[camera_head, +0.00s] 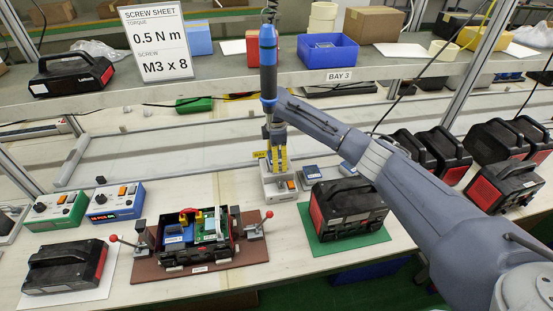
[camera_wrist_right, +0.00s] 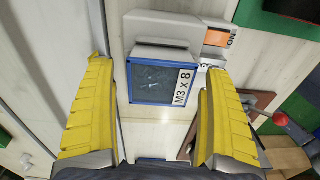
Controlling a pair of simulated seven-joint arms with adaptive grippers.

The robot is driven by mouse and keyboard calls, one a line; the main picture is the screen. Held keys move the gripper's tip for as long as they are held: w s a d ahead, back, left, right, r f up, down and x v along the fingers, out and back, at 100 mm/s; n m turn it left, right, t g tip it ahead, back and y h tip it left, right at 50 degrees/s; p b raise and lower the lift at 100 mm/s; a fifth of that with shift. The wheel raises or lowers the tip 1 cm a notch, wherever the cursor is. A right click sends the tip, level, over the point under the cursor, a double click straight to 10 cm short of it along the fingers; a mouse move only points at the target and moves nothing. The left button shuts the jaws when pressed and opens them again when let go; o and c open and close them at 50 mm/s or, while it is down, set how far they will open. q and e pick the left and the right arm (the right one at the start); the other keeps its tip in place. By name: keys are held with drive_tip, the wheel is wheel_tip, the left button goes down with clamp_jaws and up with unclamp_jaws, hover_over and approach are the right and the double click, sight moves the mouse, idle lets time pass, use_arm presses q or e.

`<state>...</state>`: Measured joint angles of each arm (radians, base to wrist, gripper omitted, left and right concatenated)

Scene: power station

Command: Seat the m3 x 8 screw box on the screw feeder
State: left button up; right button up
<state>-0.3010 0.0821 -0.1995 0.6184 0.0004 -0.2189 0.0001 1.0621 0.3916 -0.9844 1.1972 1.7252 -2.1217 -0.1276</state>
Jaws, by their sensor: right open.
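The screw feeder (camera_head: 280,190) is a pale grey unit with an orange part on the workbench; its grey body (camera_wrist_right: 160,27) also shows at the top of the right wrist view. The screw box (camera_wrist_right: 160,80) is blue-rimmed, with dark contents and an M3 x 8 label. It lies against or on the feeder's grey body; I cannot tell its exact contact. My right gripper (camera_head: 277,160) points down over the feeder. Its yellow fingers (camera_wrist_right: 160,115) are spread apart on either side of the box, with visible gaps. My left gripper is not in view.
Two other small blue-rimmed boxes (camera_head: 311,173) (camera_head: 347,168) lie right of the feeder. A red fixture (camera_head: 200,265) with clamps stands in front, a black-and-red unit (camera_head: 345,208) on a green mat to the right. A shelf (camera_head: 225,80) crosses behind the arm.

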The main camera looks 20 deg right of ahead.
wheel_tip(320, 180, up, 12)
drive_tip(key=shift+f, duration=0.25)
idle(0.3)
drive_tip(key=shift+f, duration=0.1)
